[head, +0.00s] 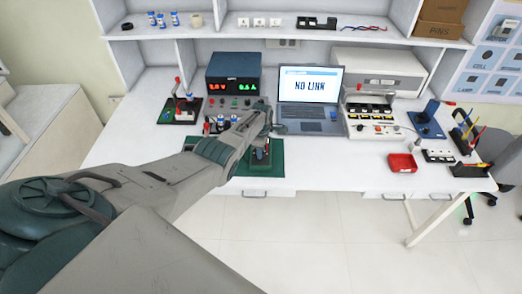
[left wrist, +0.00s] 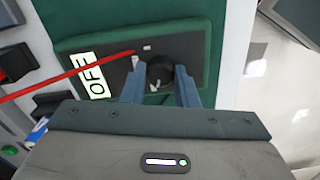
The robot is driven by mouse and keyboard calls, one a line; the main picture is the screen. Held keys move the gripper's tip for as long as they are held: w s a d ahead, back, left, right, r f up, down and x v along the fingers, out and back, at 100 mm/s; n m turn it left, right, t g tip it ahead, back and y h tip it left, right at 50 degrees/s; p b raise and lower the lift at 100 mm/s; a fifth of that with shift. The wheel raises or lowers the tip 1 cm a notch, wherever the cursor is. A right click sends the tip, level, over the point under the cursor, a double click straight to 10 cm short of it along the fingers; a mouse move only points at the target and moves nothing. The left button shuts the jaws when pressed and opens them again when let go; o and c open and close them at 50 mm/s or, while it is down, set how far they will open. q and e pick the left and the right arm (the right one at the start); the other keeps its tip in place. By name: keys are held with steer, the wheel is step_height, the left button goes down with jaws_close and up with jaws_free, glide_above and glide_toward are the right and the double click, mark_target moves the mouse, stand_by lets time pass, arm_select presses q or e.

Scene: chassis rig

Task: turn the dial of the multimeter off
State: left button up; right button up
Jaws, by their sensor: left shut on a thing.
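The multimeter (left wrist: 118,68) is a dark panel in a green body in the left wrist view. A light mark shows on the dial. In the head view my left gripper (head: 264,128) is over the green mat (head: 275,172) and hides most of the multimeter. My right gripper is not in view.
Behind my gripper stand a power supply (head: 233,74) with lit digits and a laptop (head: 310,90) reading NO LINK. The white bench (head: 330,165) is clear between mat and tray.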

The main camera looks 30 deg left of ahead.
arm_select(q)
steer(key=shift+r, duration=0.1)
steer(key=o, duration=1)
steer(key=shift+r, duration=0.5)
step_height(320, 180, up, 10)
steer(key=shift+f, duration=0.15)
steer(key=shift+w+a, duration=0.1)
steer(key=shift+w, duration=0.05)
